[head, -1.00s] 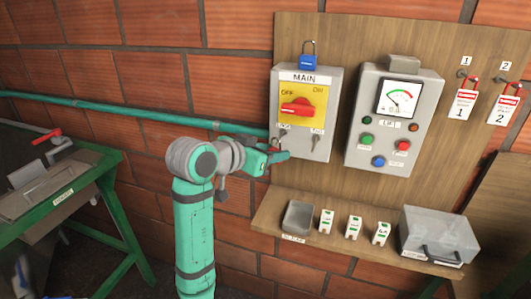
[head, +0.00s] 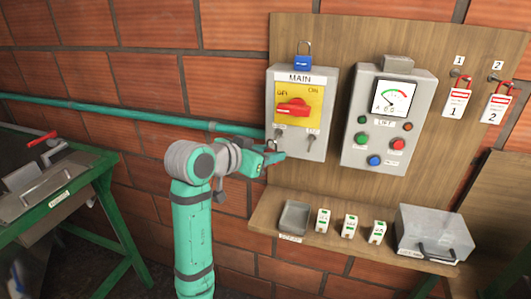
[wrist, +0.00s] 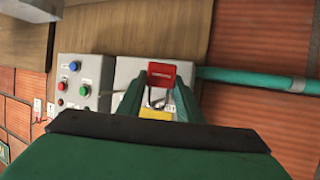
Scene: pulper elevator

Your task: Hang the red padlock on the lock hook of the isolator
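The isolator is the grey MAIN box (head: 287,150) with a red rotary handle (head: 293,108) on a yellow plate. My gripper (head: 277,158) is at the box's lower left. In the wrist view my gripper (wrist: 158,92) is shut on the red padlock (wrist: 162,75), whose body is between the fingertips. Its metal shackle (wrist: 157,99) points toward the yellow plate (wrist: 155,114). In the head view the red body is hidden; contact with the hook cannot be told.
Two red-topped tags (head: 455,102) hang farther right. Below, a wooden shelf (head: 265,222) bears a tray, small fuses and a grey case. A green pipe runs left.

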